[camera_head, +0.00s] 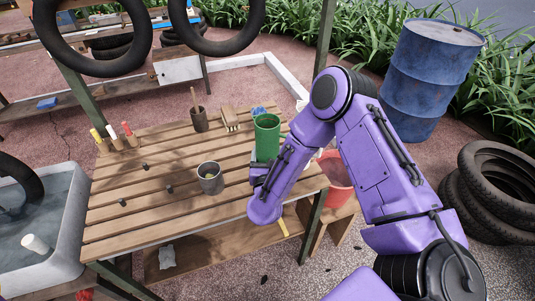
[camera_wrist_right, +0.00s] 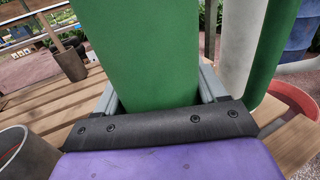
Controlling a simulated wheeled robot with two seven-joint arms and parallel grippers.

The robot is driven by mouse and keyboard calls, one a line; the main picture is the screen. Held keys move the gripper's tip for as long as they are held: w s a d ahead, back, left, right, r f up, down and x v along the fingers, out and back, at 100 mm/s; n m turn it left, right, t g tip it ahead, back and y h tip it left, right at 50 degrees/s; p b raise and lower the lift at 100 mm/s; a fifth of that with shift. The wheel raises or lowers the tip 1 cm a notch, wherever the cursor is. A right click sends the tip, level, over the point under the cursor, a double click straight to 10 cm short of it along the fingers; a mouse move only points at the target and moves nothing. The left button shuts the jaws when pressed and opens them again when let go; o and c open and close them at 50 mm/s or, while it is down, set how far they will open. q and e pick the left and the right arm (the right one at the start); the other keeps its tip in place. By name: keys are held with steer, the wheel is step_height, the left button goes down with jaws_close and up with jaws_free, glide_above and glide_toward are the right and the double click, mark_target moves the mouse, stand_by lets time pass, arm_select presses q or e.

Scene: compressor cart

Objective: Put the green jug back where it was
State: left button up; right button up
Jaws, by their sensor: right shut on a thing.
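The green jug (camera_head: 267,138) is at the right end of the slatted wooden table (camera_head: 150,190) in the head view. It looks upright, and my purple right arm hides its lower part. In the right wrist view the green jug (camera_wrist_right: 150,50) fills the middle, between the two grey fingers of my right gripper (camera_wrist_right: 158,92). The gripper is shut on it. I cannot tell whether the jug's base touches the table. My left gripper is not in view.
A metal cup (camera_head: 210,178) stands near the jug on the table. A brown pot with a stick (camera_head: 199,119), a brush (camera_head: 230,118) and coloured markers (camera_head: 113,137) stand toward the back. A red bucket (camera_head: 338,178) is beyond the right edge. The table's middle left has small dark pieces.

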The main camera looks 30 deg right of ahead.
steer(key=o, duration=1.4)
steer(key=shift+r+p, duration=0.15)
steer(key=shift+p, duration=0.15)
steer(key=b+v, duration=0.3)
steer(key=v, duration=0.8)
steer(key=shift+s+a, duration=0.15)
steer(key=shift+a, duration=0.05)
steer(key=shift+s+a, duration=0.1)
steer(key=shift+s, duration=0.15)
